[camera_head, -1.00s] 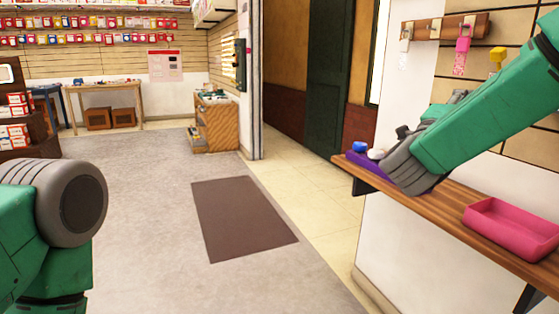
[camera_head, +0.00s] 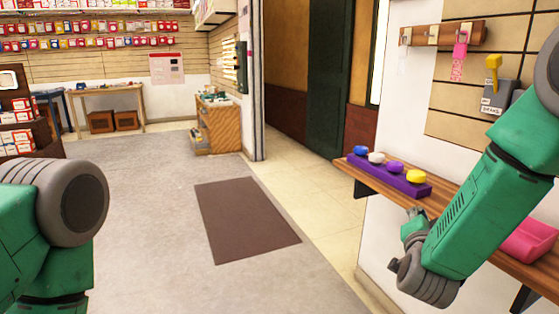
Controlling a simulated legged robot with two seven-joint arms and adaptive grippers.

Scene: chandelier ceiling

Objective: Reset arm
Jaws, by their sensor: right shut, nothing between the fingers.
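My right arm (camera_head: 480,215) comes in from the right and slopes down in front of the wooden wall shelf. My right gripper (camera_head: 414,214) is small and partly hidden behind the arm's grey joint. It is shut and empty, just off the shelf's front side. Part of my left arm (camera_head: 50,230) shows at the lower left, with a round grey joint. Its gripper is out of view.
The shelf (camera_head: 360,176) bears a purple base (camera_head: 413,187) with blue, white, purple and yellow knobs, and a pink tray (camera_head: 530,240) partly behind my arm. A yellow lever (camera_head: 493,68) and a hook rail (camera_head: 440,35) are above. The floor around the brown mat (camera_head: 248,220) is clear.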

